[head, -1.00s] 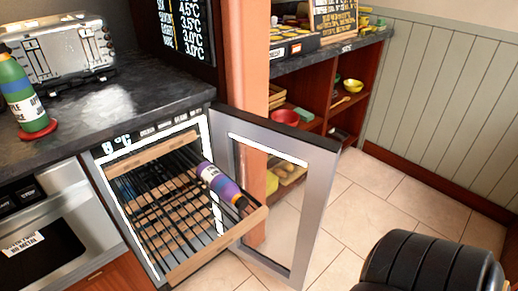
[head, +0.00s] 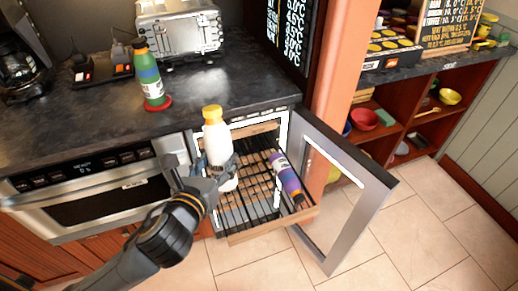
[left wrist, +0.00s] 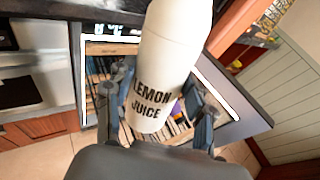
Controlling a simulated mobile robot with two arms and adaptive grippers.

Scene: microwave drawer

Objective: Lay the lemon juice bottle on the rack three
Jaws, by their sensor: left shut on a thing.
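The lemon juice bottle (head: 214,137) is white with a yellow cap. My left gripper (head: 220,170) is shut on its lower part and holds it nearly upright in front of the open cooler. In the left wrist view the bottle (left wrist: 165,65) shows its "LEMON JUICE" label between the two fingers of the gripper (left wrist: 160,105). A slatted wooden rack (head: 262,234) is pulled out of the cooler, behind and below the bottle. A purple bottle (head: 286,178) lies on the rack's right side. The rack's left part is partly hidden by the gripper. My right gripper is not in view.
The open glass door (head: 345,200) stands to the right of the rack. A green bottle (head: 148,75) stands on a red coaster on the dark counter (head: 85,125). An oven (head: 100,195) is at the left. The rack's middle slats look bare.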

